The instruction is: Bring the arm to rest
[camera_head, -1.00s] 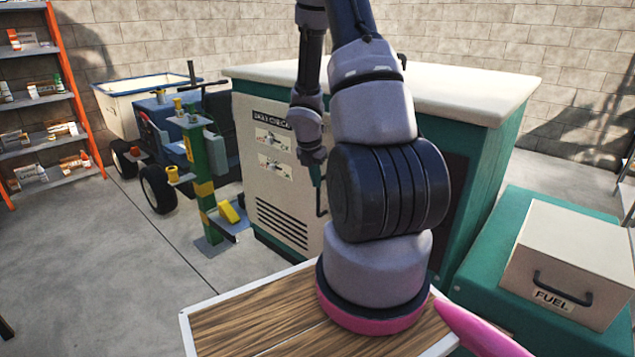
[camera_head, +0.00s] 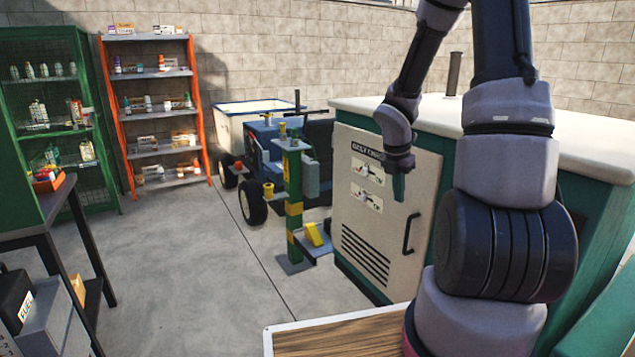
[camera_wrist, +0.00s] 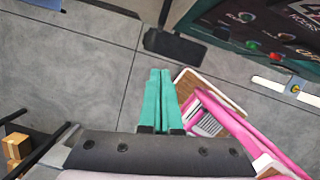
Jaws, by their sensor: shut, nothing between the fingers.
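My arm rises from my wooden-topped base and bends over, with its end hanging down in front of the white cabinet door (camera_head: 368,228) in the head view. My gripper (camera_head: 398,194) points downward, its teal fingers pressed together and empty. In the head view it overlaps the door, right of the small picture labels and above the dark door handle (camera_head: 408,235). I cannot tell the exact gap to the door. In the wrist view the two teal fingers (camera_wrist: 160,74) lie side by side over grey floor, with nothing between them.
A green post stand (camera_head: 293,200) with a yellow pedal and a small tractor (camera_head: 262,150) stand left of the cabinet. An orange shelf (camera_head: 158,110), a green mesh cabinet (camera_head: 50,100) and a dark table (camera_head: 45,232) are further left. Floor between is clear.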

